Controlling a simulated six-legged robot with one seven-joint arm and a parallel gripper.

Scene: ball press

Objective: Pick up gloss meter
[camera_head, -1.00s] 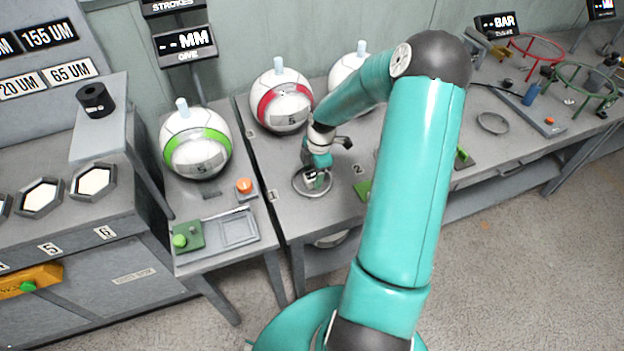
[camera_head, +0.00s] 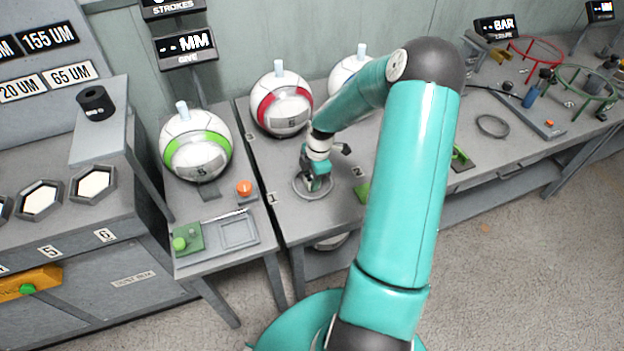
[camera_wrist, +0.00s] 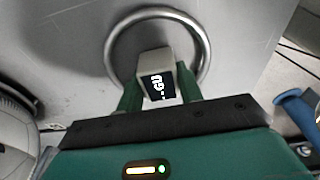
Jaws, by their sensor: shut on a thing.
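The gloss meter (camera_wrist: 157,66) is a small pale box with a dark display reading "GU" in the wrist view. It sits between the two green fingers of my gripper (camera_wrist: 159,88), which is shut on it. A metal ring (camera_wrist: 203,50) lies around it on the grey bench. In the head view my gripper (camera_head: 313,182) is down over the same ring (camera_head: 298,190), near the label 1. There the gloss meter is mostly hidden by the gripper. I cannot tell whether the meter still touches the bench.
A ball with a red band (camera_head: 282,105) stands behind the gripper, and a green-banded ball (camera_head: 196,145) stands to the left. Another ball (camera_head: 347,72) is partly behind my arm. A blue-handled thing (camera_wrist: 297,108) shows at right in the wrist view. An empty ring (camera_head: 492,126) lies further right.

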